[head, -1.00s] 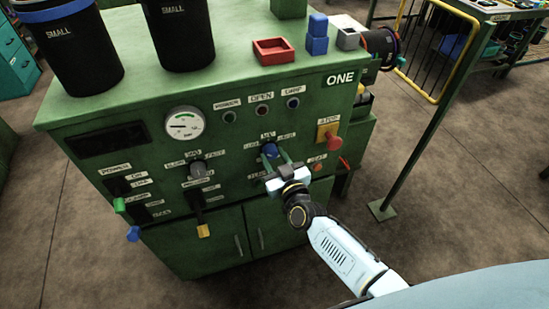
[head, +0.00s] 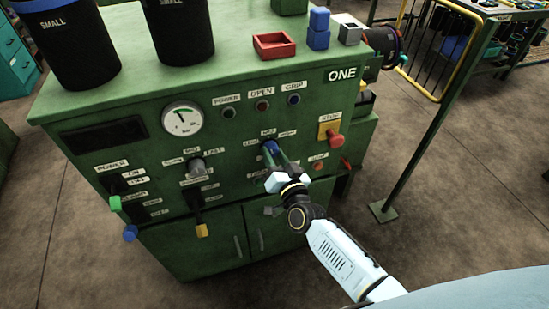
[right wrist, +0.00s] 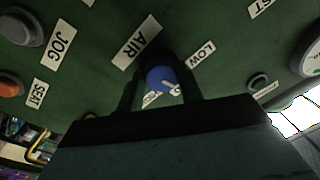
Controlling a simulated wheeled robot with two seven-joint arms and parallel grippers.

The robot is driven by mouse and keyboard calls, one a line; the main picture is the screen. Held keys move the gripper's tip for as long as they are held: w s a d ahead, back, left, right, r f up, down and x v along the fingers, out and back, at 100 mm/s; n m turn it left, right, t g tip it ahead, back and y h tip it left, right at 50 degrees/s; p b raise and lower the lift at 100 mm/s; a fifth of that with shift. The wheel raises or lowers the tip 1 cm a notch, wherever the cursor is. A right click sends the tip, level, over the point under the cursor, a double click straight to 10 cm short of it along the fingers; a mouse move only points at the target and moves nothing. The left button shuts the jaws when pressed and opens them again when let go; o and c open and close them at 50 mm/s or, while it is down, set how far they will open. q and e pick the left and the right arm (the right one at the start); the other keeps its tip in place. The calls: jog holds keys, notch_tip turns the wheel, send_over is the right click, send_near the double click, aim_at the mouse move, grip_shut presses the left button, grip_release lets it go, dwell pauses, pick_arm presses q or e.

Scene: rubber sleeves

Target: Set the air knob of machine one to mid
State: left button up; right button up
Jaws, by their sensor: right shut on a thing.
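Machine one is a green cabinet (head: 190,240) with a sign (head: 341,75) reading ONE. Its blue air knob (head: 270,147) is on the right part of the sloped front panel, with small labels around it. My right gripper (head: 277,154) is shut on this knob from the front. In the right wrist view the blue knob (right wrist: 158,76) sits between the dark fingers, near the AIR label (right wrist: 136,43) and the LOW label (right wrist: 200,54). Its white pointer mark faces lower right there. Another label beside the knob is partly hidden. My left gripper is not in view.
A grey knob (head: 197,165) and a gauge (head: 182,119) are left of the air knob. A red stop button (head: 335,140) is close on its right.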

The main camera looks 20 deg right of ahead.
jog(key=shift+f+m, duration=0.1)
jog(key=shift+m, duration=1.1)
jog(key=shift+a+b, duration=0.1)
jog(key=shift+b, duration=0.2)
jog(key=o, duration=1)
jog(key=s, duration=0.9)
jog(key=s+d, duration=0.1)
jog(key=s, duration=0.3)
jog(key=shift+s+d+f+p, duration=0.1)
jog(key=shift+s+f+p, duration=0.1)
jog(key=shift+f+p, duration=0.15)
